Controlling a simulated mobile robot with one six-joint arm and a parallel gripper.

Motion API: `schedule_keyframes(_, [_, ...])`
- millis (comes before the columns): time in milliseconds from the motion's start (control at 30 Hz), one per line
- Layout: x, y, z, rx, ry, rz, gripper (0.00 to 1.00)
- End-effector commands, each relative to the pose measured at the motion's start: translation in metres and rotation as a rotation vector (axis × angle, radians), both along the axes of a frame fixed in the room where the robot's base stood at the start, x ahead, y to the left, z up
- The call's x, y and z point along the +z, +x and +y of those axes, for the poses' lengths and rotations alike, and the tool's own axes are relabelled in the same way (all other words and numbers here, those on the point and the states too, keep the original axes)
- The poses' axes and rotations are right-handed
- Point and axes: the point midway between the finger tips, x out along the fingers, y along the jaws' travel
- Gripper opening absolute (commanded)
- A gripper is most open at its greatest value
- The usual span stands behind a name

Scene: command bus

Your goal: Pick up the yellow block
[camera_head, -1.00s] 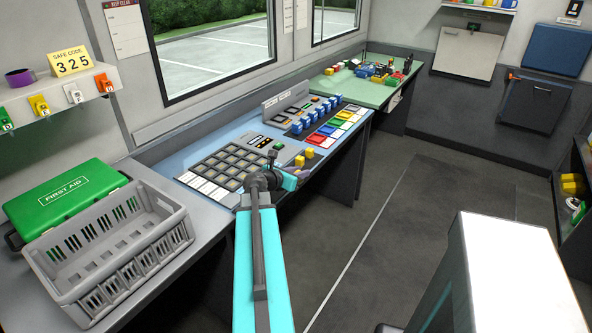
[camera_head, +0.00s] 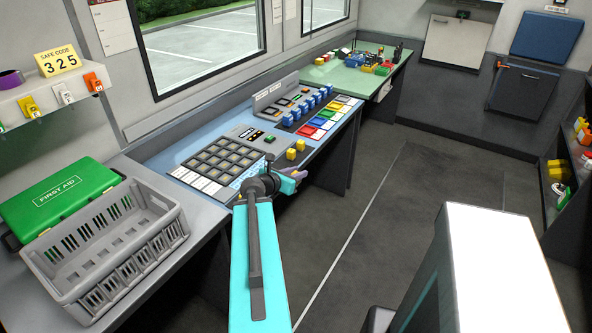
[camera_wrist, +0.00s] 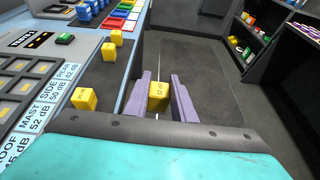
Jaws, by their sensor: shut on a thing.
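In the wrist view a yellow block (camera_wrist: 158,96) sits between the two purple fingers of my gripper (camera_wrist: 160,92). The fingers are shut on it, and it shows over the dark floor beside the desk edge. In the head view my gripper (camera_head: 291,180) is at the front edge of the blue desk; my arm hides most of it, and the held block is not clear there. Other yellow blocks stand on the desk: one near the labels (camera_wrist: 84,98), and two farther back (camera_wrist: 109,51) (camera_wrist: 116,37).
The blue desk (camera_head: 208,147) carries a button panel and coloured tiles. A grey crate (camera_head: 105,255) and a green first aid box (camera_head: 62,200) stand at the left. A green table (camera_head: 345,72) is at the back. The floor right of the desk (camera_head: 400,200) is clear.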

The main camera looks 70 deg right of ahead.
Motion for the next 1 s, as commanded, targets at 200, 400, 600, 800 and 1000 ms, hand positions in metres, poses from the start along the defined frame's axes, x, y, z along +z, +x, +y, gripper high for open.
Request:
schedule_keyframes(200, [-0.001,0.000,0.000,-0.001,0.000,0.000,0.01])
schedule_keyframes(400, [-0.001,0.000,0.000,-0.001,0.000,0.000,0.01])
schedule_keyframes(600, [0.000,0.000,0.000,-0.001,0.000,0.000,0.01])
schedule_keyframes(800, [0.007,0.000,0.000,-0.001,0.000,0.000,0.01])
schedule_keyframes(1000, [0.028,0.000,0.000,-0.001,0.000,0.001,0.01])
